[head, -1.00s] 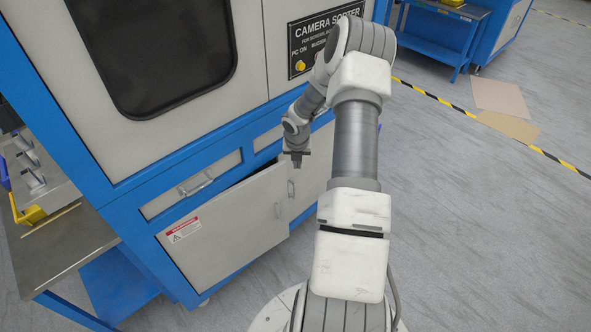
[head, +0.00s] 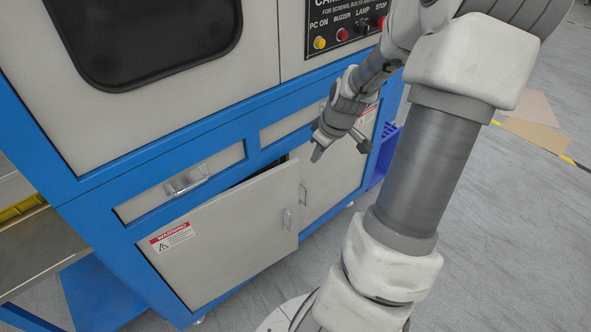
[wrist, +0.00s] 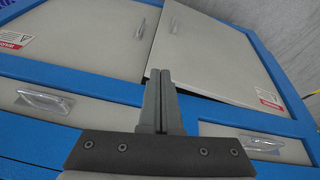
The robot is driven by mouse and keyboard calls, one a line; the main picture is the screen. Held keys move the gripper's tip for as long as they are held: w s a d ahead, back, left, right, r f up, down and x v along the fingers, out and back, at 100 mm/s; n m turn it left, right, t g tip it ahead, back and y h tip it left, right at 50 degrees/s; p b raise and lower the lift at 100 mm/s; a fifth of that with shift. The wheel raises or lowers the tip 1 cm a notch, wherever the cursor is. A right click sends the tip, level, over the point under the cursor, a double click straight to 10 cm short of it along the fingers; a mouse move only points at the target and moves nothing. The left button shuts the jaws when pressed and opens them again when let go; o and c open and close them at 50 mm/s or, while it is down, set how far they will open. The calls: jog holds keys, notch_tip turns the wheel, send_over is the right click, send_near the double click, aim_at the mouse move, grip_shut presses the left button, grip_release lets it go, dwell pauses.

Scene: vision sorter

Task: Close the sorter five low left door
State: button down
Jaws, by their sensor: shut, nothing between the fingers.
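The low left door (head: 230,235) is a pale grey panel with a red-and-white warning label and a bar handle near its right edge. It stands ajar, with a dark gap along its top and its right edge out from the cabinet. In the wrist view the door (wrist: 215,55) is on the right, its edge beside my fingers. My gripper (head: 317,154) is shut and empty, in front of the right door and up and right of the ajar door's handle (head: 287,220). In the wrist view my gripper's fingers (wrist: 167,78) are together. I cannot tell whether they touch the door.
The low right door (head: 335,165) looks closed, with its handle (head: 303,194) beside the gap. Drawers with bar handles (head: 186,181) sit above the doors. A control panel (head: 345,30) is higher up. A metal-topped bench (head: 40,255) stands at left.

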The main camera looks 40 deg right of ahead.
aim_at(292, 160)
jog(key=w+f+m+b, duration=0.3)
jog(key=w+f+b, duration=0.3)
jog(key=f, duration=0.3)
jog(key=shift+w+f+b, duration=0.35)
jog(key=shift+w, duration=0.35)
jog(key=shift+w, duration=0.15)
jog(key=shift+w+n+p, duration=0.4)
jog(key=shift+w+p, duration=0.1)
jog(key=shift+w, duration=1.05)
jog(key=shift+s, duration=0.1)
